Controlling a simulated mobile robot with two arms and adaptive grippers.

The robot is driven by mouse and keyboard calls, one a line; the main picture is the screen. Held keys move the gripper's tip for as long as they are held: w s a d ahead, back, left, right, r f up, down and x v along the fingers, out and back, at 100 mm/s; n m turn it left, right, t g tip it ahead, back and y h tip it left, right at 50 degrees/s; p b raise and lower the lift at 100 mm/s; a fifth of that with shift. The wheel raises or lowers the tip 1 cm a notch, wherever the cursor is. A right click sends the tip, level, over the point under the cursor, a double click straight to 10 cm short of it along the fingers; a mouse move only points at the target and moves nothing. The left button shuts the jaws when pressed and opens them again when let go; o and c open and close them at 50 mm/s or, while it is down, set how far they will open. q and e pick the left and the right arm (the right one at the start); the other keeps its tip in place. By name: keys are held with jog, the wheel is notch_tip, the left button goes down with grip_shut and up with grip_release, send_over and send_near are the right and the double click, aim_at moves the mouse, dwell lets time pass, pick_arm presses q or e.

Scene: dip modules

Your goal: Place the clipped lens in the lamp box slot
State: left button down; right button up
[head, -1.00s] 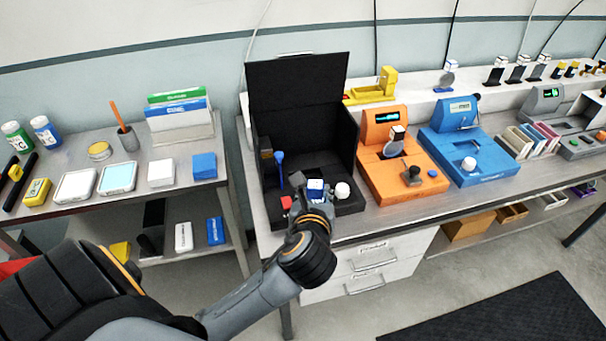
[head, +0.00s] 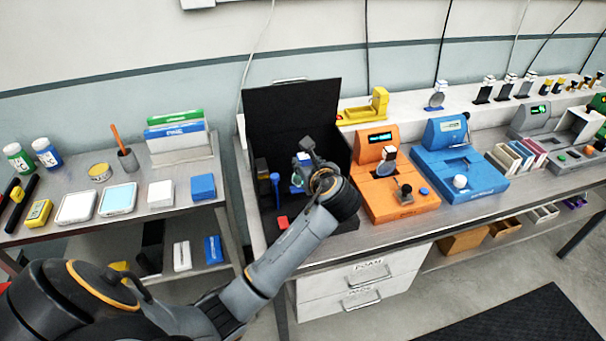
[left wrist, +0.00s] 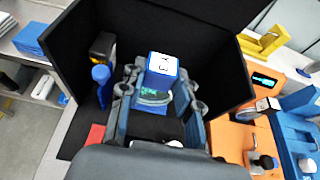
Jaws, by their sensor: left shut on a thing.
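The black lamp box (head: 292,108) stands open on the bench with its lid up; it also fills much of the left wrist view (left wrist: 215,50). My left gripper (left wrist: 158,85) is shut on the clipped lens, whose clip (left wrist: 162,68) is blue with a white marked top. The round glass (left wrist: 152,97) hangs below the clip between the fingers. In the head view my left gripper (head: 308,165) is over the inside of the box, largely covering the lens (head: 297,180). I cannot make out the slot behind the arm. My right gripper is not in view.
A blue-handled tool (head: 276,188) and a red block (head: 283,222) are in the box at its left and front. An orange device (head: 398,190) stands close to its right, with a blue device (head: 460,170) beyond. A side table (head: 130,213) stands to the left.

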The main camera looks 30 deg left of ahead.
pick_arm(q)
jog(key=a+f, duration=0.1)
jog(key=w+f, duration=0.1)
jog(key=shift+w+a+f, duration=0.2)
jog(key=shift+a+f, duration=0.15)
jog(key=shift+w+a+f, duration=0.3)
jog(key=shift+f, duration=0.2)
notch_tip(320, 180, down, 3)
jog(key=shift+w+a+f+p, duration=0.1)
jog(key=shift+a+p, duration=0.05)
jog(key=shift+p, duration=0.5)
jog(key=shift+f, duration=0.15)
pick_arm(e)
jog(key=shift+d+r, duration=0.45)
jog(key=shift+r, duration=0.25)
pick_arm(q)
jog(key=c, duration=0.9)
grip_release()
jog(key=shift+f, duration=0.15)
jog(key=shift+c, duration=0.2)
